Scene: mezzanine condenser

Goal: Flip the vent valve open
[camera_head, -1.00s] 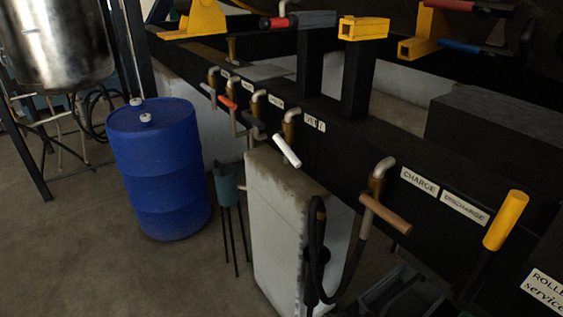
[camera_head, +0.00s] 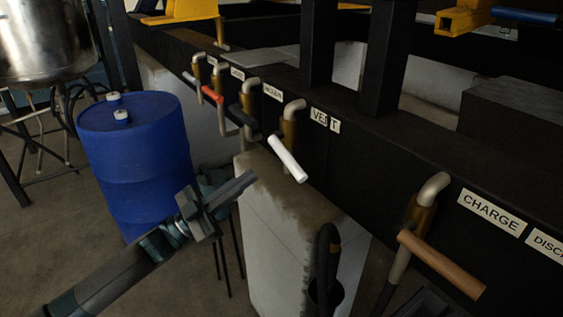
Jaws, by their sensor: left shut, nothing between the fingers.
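The vent valve has a white handle (camera_head: 287,158) on a brass body with a bent grey pipe (camera_head: 292,108), just left of the VENT label (camera_head: 325,120). The white handle slants down to the right. My left gripper (camera_head: 248,178) comes in from the lower left, shut and empty. In the picture its tip lies a little left of and below the white handle, apart from it. My right gripper is not in view.
Valves with a black handle (camera_head: 243,117), a red handle (camera_head: 212,94) and a brown handle (camera_head: 441,264) flank it on the black beam. A pale block (camera_head: 270,240) stands below. A blue drum (camera_head: 135,150) stands left.

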